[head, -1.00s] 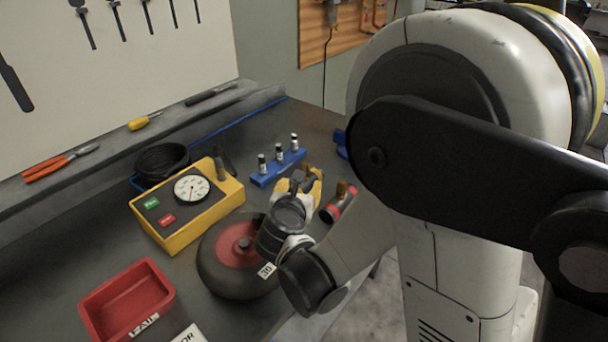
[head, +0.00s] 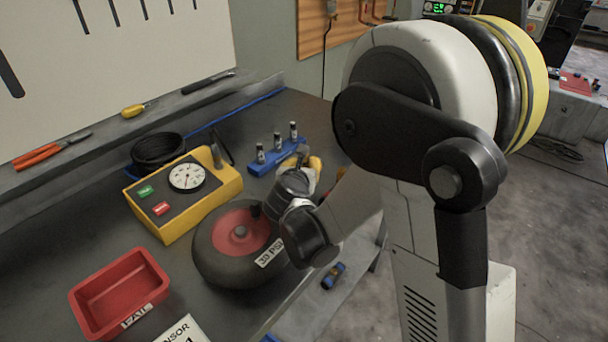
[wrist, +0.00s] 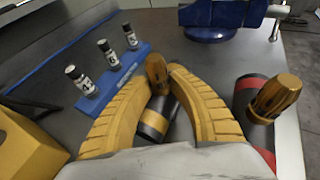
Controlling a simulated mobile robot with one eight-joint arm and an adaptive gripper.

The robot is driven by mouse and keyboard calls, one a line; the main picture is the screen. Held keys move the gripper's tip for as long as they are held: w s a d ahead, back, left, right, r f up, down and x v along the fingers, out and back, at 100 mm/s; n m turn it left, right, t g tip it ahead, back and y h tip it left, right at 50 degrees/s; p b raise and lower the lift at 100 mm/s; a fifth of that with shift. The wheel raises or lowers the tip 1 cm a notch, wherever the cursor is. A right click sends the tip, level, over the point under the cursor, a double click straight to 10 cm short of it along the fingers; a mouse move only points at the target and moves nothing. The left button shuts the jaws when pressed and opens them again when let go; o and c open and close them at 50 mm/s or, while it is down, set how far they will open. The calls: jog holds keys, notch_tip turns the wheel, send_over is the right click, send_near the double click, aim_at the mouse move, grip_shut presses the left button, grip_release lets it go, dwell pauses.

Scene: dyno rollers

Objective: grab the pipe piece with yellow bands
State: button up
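The pipe piece with yellow bands (wrist: 154,122) is a dark tube with a brass fitting on top, below and between my fingers in the wrist view. The fingers partly hide it. My gripper (wrist: 160,72) has two curved yellow fingers that stand apart on either side of the brass fitting. I see no clear grip; contact is hard to judge. In the head view my gripper (head: 306,165) is low over the bench near the blue vial rack, and my arm hides the pipe piece.
A similar pipe piece with red bands (wrist: 262,112) lies close to the right finger. A blue rack (wrist: 115,78) with vials is on the left. A blue vise (wrist: 215,18) stands beyond. A wheel (head: 232,244), yellow gauge box (head: 185,195) and red tray (head: 118,295) are on the bench.

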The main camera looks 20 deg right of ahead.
grip_shut()
